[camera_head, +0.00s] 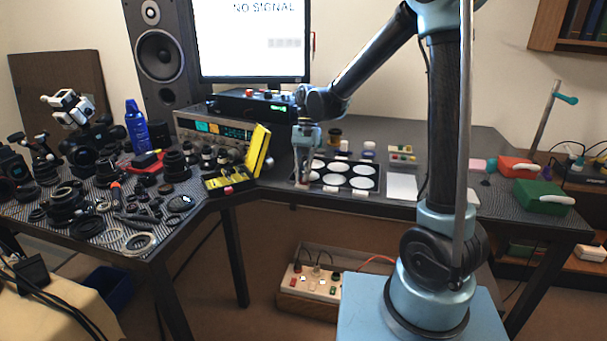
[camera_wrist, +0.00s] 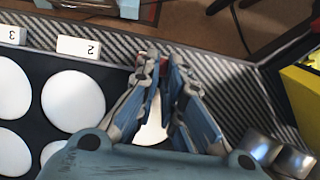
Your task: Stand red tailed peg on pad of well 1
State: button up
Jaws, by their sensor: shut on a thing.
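My gripper (camera_head: 301,177) points down over the front left corner of the dark tray (camera_head: 347,190) with white round pads. In the wrist view my gripper (camera_wrist: 162,62) has its fingers nearly together at the tips. A small reddish piece, the red peg (camera_wrist: 151,56), shows at the fingertips, mostly hidden by them. A bit of red also shows under my gripper in the head view. A white pad (camera_wrist: 152,125), at the end of the row beside label 2 (camera_wrist: 78,47), shows between the fingers. Whether the peg touches the pad cannot be told.
An open yellow case (camera_head: 257,150) stands just left of the tray. Small jars (camera_head: 334,137) stand behind the tray. A white sheet (camera_head: 401,186) lies to its right, with red (camera_head: 516,167) and green (camera_head: 541,196) boxes farther right. Lens parts crowd the left table.

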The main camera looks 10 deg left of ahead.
jog(key=o, duration=0.6)
jog(key=shift+o, duration=0.2)
jog(key=v, duration=1.2)
jog(key=s+d+t, duration=0.2)
jog(key=s+d, duration=0.1)
jog(key=d, duration=0.9)
jog(key=s+d+f+t, duration=0.1)
jog(key=s+d+f, duration=0.3)
jog(key=d, duration=0.3)
jog(key=s+d+f+t, duration=0.2)
jog(key=s+d+f, duration=0.3)
jog(key=s+d, duration=0.2)
jog(key=s+d+f+n+t, duration=0.1)
jog(key=s+d+f, duration=0.3)
jog(key=d, duration=0.5)
jog(key=shift+s+f+t, duration=0.2)
jog(key=shift+s+t, duration=0.2)
jog(key=shift+s, duration=0.55)
jog(key=shift+d, duration=0.15)
